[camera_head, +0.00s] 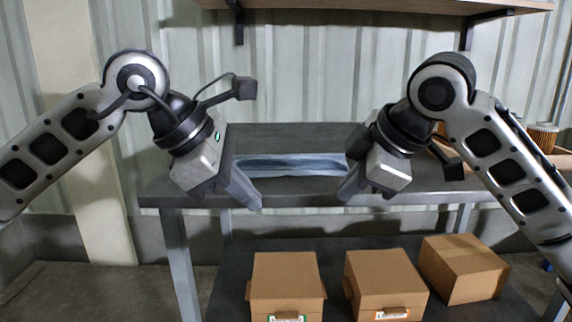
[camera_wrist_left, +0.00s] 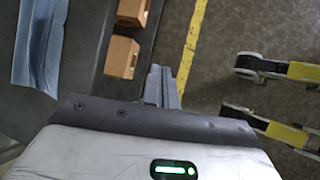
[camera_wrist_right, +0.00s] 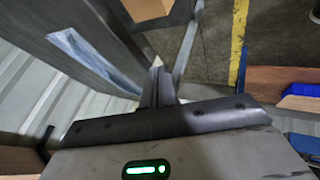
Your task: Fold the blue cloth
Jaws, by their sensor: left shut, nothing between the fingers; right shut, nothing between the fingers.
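The blue cloth (camera_head: 290,165) lies on the grey table (camera_head: 300,137) as a long, narrow strip with creases along it. It also shows in the left wrist view (camera_wrist_left: 38,45) and in the right wrist view (camera_wrist_right: 95,60). My left gripper (camera_head: 248,203) is shut and empty, at the cloth's left end and in front of it. My right gripper (camera_head: 347,192) is shut and empty, at the cloth's right end, and hides part of that end. In their wrist views, the left fingers (camera_wrist_left: 162,85) and right fingers (camera_wrist_right: 158,85) are together with nothing between them, apart from the cloth.
Several cardboard boxes (camera_head: 287,280) stand on the lower shelf under the table. A wooden tray (camera_head: 465,155) and a filter cartridge (camera_head: 541,137) are at the right. A wall shelf (camera_head: 370,7) hangs above. The tabletop behind the cloth is clear.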

